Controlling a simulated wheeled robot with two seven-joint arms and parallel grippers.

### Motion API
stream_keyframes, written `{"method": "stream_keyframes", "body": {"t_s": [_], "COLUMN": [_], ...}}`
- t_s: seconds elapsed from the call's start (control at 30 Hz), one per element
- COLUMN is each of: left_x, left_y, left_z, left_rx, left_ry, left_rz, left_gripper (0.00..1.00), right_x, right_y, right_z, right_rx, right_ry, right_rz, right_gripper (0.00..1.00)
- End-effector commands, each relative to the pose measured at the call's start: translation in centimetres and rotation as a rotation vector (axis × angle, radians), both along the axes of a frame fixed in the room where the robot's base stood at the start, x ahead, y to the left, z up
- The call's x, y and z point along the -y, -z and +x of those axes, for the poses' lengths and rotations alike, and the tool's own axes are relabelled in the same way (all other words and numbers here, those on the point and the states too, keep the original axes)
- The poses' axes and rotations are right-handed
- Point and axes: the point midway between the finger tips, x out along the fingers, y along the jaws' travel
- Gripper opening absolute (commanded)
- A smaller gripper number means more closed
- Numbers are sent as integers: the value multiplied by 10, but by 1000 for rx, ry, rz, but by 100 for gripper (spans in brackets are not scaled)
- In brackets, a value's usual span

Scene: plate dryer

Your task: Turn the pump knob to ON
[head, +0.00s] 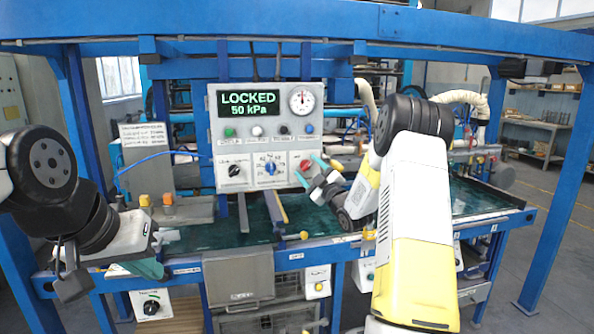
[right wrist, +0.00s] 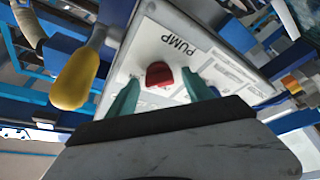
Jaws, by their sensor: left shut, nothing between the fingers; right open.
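The red pump knob (head: 306,165) sits at the lower right of the white control panel (head: 222,145). In the right wrist view the knob (right wrist: 158,75) shows below the upside-down word PUMP. My right gripper (head: 311,171) is at the panel's right edge; in its wrist view its teal fingers (right wrist: 160,92) are open, one on each side of the knob, with a gap to it. I cannot tell whether they touch the panel. The ON and OFF marks are too small to read. My left gripper (head: 150,268) is shut and empty at the lower left, away from the panel.
The panel also has a green display (head: 248,104) reading LOCKED 50 kPa, a gauge (head: 302,99), a black knob (head: 235,171) and a blue knob (head: 270,169). A yellow handle (right wrist: 77,78) is close to my right gripper in its wrist view.

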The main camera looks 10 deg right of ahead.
Motion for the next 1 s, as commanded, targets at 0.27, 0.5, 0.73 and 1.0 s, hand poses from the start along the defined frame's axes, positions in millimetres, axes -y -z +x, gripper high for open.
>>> {"method": "stream_keyframes", "body": {"t_s": [0.27,0.5,0.73,1.0], "left_x": [0,0,0,0], "left_y": [0,0,0,0], "left_z": [0,0,0,0], "left_rx": [0,0,0,0], "left_ry": [0,0,0,0], "left_rz": [0,0,0,0], "left_gripper": [0,0,0,0], "right_x": [6,19,23,23], "right_y": [5,17,21,21], "right_z": [-18,-55,-71,-71], "right_rx": [0,-2,0,0], "right_ry": [1,2,0,0], "right_rz": [-1,0,0,0], "right_gripper": [60,60,60,60]}}
